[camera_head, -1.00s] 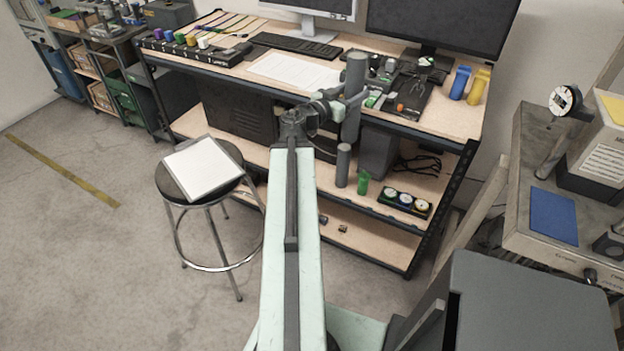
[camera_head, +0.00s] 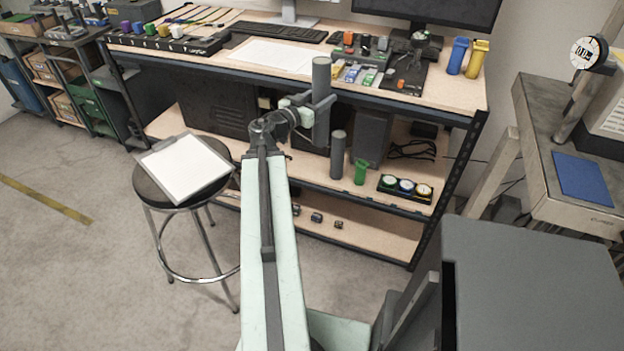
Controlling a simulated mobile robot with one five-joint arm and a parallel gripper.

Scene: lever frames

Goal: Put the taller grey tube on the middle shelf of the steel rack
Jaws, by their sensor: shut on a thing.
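The taller grey tube (camera_head: 321,73) is upright in my gripper (camera_head: 321,106), which is shut around its middle. The tube appears in front of the steel rack (camera_head: 462,160), its top overlapping the worktop and its lower end overlapping the opening above the middle shelf (camera_head: 296,169). I cannot tell how deep it is relative to the rack's front edge. A shorter grey tube (camera_head: 338,156) stands upright on the middle shelf, just right of and below the held tube. My wrist hides part of the shelf opening.
A green cup (camera_head: 361,172) and a gauge set (camera_head: 406,188) stand right of the shorter tube; a dark box (camera_head: 371,137) is behind. A stool with a clipboard (camera_head: 185,168) is at left. Small parts (camera_head: 316,217) lie on the bottom shelf. The middle shelf's front left looks bare.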

